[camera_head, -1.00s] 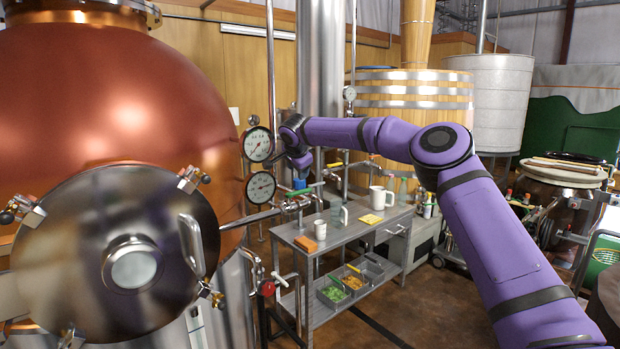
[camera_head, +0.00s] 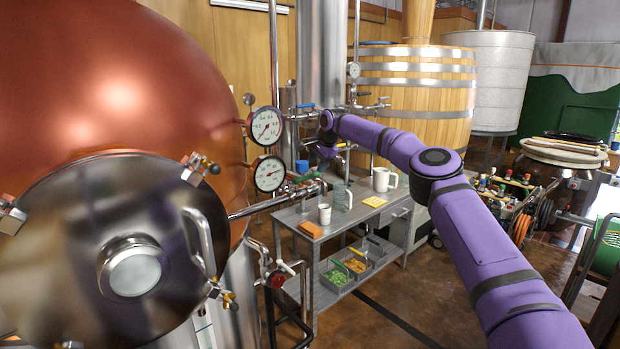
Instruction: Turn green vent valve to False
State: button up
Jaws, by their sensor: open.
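A small valve with a green handle (camera_head: 305,178) shows on the pipework at the end of the steel pipe, just right of the lower gauge. Its exact handle angle is too small to read. My purple arm reaches in from the lower right. Its end, with my gripper (camera_head: 325,152), hangs in front of the pipes, above and slightly right of the green-handled valve and apart from it in the picture. The gripper is open; its fingers are small and hard to make out against the pipes.
A copper tank (camera_head: 120,75) with a round steel hatch (camera_head: 75,240) fills the left. Two dial gauges, upper (camera_head: 265,126) and lower (camera_head: 269,174), stand beside the valve. A steel table (camera_head: 350,218) holds a white mug (camera_head: 383,179) and cups. A red valve (camera_head: 276,279) sits lower left.

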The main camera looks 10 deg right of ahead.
aim_at(313, 174)
jog(key=shift+x, duration=3.4)
jog(key=shift+c, duration=0.2)
